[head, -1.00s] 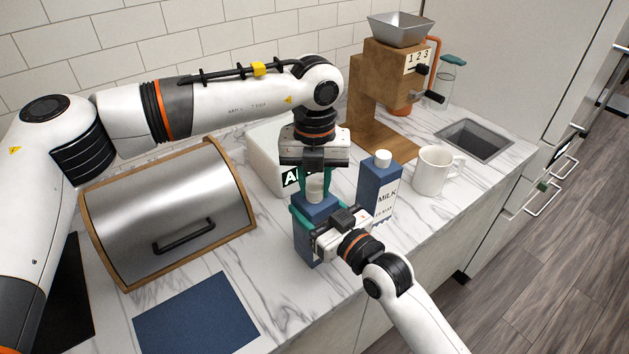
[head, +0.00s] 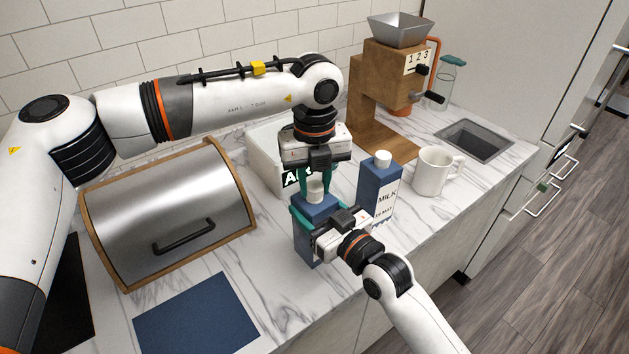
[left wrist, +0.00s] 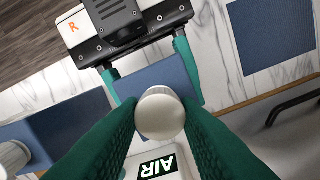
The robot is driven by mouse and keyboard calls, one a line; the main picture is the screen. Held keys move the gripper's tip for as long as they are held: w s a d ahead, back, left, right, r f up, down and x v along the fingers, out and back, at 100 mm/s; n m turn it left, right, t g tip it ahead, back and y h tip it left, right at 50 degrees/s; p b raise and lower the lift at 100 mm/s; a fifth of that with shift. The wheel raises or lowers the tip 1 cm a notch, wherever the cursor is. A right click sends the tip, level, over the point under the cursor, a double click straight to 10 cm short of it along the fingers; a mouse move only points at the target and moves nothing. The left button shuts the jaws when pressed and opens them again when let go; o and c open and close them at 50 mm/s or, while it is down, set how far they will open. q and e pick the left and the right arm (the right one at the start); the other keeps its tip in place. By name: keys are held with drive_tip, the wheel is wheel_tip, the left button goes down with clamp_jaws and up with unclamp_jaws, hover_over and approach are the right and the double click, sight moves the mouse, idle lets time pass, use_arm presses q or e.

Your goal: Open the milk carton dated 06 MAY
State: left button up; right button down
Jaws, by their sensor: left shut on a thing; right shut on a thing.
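A blue milk carton (head: 303,243) stands upright on the counter, its label and date hidden from me. My right gripper (head: 315,216) is shut on its body, a finger on either side. The carton's white cap (head: 315,193) is on top; it also shows in the left wrist view (left wrist: 160,113). My left gripper (head: 316,186) points down from above, its green fingers shut on the cap. A second blue carton (head: 379,188) stands upright to the right, with a white cap, the word MILK and a MAY date whose number I cannot read surely. No gripper touches it.
A white mug (head: 432,172) stands right of the second carton. A white box marked AIR (head: 265,157) is behind the held carton. A wooden grinder (head: 375,110) stands at the back. A steel bread box (head: 170,205) and a blue mat (head: 197,318) are left.

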sight(315, 186)
use_arm(q)
drive_tip(key=shift+r, duration=1)
drive_tip(key=shift+r, duration=2)
use_arm(e)
drive_tip(key=shift+c, duration=1.4)
unclamp_jaws()
